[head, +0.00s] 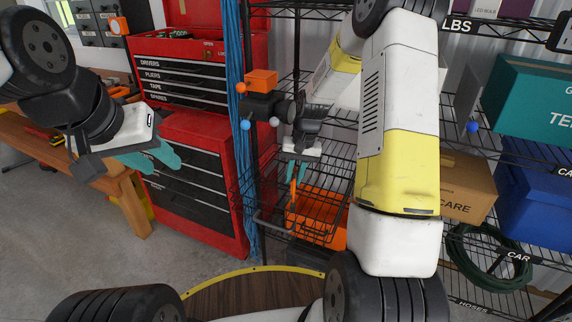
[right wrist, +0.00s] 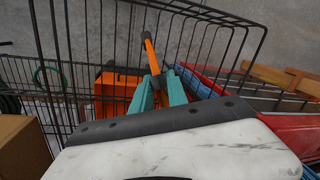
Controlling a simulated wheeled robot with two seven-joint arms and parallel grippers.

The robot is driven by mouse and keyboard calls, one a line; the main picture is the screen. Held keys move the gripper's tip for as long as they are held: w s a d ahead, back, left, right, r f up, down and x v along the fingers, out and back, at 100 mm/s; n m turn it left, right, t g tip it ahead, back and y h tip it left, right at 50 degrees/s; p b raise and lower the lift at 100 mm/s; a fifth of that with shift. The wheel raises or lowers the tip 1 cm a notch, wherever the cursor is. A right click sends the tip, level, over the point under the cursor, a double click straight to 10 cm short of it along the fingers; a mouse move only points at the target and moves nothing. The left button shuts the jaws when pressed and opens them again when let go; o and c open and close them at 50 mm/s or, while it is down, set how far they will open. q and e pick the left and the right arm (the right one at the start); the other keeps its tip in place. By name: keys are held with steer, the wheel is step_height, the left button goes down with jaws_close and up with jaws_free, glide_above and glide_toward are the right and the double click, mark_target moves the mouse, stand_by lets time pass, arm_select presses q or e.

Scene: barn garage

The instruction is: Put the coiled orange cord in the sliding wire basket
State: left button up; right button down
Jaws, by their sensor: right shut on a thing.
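My right gripper (head: 297,172) is over the black wire basket (head: 268,222), which sticks out from the wire shelving. Its teal fingers are shut on a thin orange piece (head: 292,195), which I take to be part of the coiled orange cord. In the right wrist view the orange piece (right wrist: 149,52) shows between the fingers (right wrist: 160,92), with a dark band on it. The basket's wire rim (right wrist: 262,45) surrounds it in that view. The rest of the coil is not clearly seen. My left gripper (head: 158,160) is open and empty at the left, away from the basket.
An orange bin (head: 330,236) shows behind or below the basket's wires. A red tool chest (head: 190,165) and hanging blue cords (head: 238,120) stand left of the basket. A cardboard box (head: 468,185) and a green hose (head: 475,260) are on the right shelves.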

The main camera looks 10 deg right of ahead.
steer(key=c, duration=1.3)
jaws_free()
step_height(320, 180, up, 12)
steer(key=d, duration=0.2)
steer(key=shift+s, duration=0.25)
